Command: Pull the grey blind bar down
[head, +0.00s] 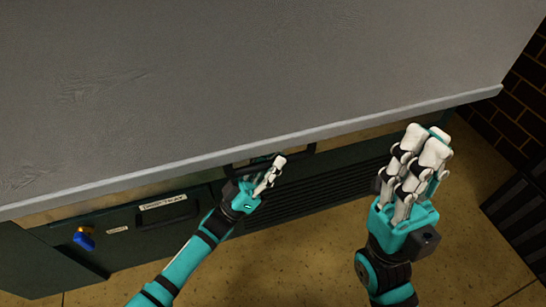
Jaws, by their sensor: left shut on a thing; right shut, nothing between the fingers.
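A dark green cabinet (55,265) with a labelled drawer front, a blue object (84,239) and a slatted vent (320,185) is below the bar. A brick wall (520,110) and a dark ribbed box (520,210) stand at right. Tan floor (300,265) is clear in front.

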